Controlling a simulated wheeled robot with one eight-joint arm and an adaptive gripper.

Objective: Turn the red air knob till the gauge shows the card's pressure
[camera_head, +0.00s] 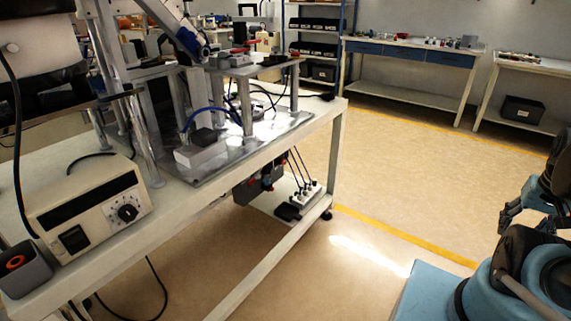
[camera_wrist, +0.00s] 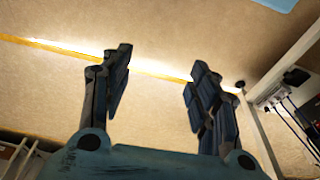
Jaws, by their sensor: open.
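My gripper (camera_wrist: 160,70) is open and empty in the wrist view, its two dark fingers wide apart over bare floor. In the head view, parts of my arm show at the right edge, well apart from the bench. Under the bench, a dark grey unit with small red parts (camera_head: 267,184) sits by the lower shelf; I cannot tell whether one is the air knob. No gauge face or pressure card can be made out in either view.
The white bench (camera_head: 262,264) carries a beige controller with a black dial (camera_head: 92,208) and a grey box with an orange-red ring (camera_head: 15,263). A metal fixture (camera_head: 240,140) stands farther back. Valves with hoses (camera_head: 303,190) sit on the low shelf. The floor between bench and arm is clear.

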